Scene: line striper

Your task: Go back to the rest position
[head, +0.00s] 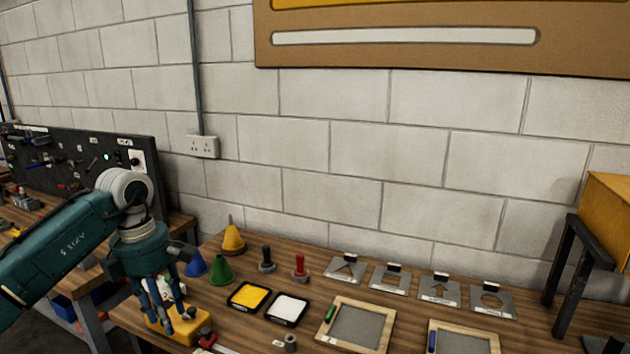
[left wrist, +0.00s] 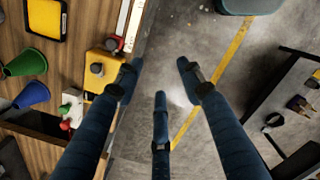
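My left gripper (head: 172,308) hangs fingers-down at the left front of the wooden bench. In the left wrist view its three blue fingers (left wrist: 158,82) are spread apart with nothing between them, only grey floor and a yellow line beyond. A yellow block (head: 203,325) with dark knobs shows beside and behind the fingers in the head view. The same block also shows left of the fingers in the left wrist view (left wrist: 100,67). It is partly hidden, and I cannot tell whether a finger touches it. My right gripper is not in view.
The bench holds blue and green cones (head: 221,270), a yellow cone (head: 233,239), a yellow pad (head: 249,296), a white pad (head: 288,308), wood-framed trays (head: 357,327) and metal stencils (head: 438,290). A black tool board (head: 80,160) stands left. A yellow box (head: 606,220) stands right.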

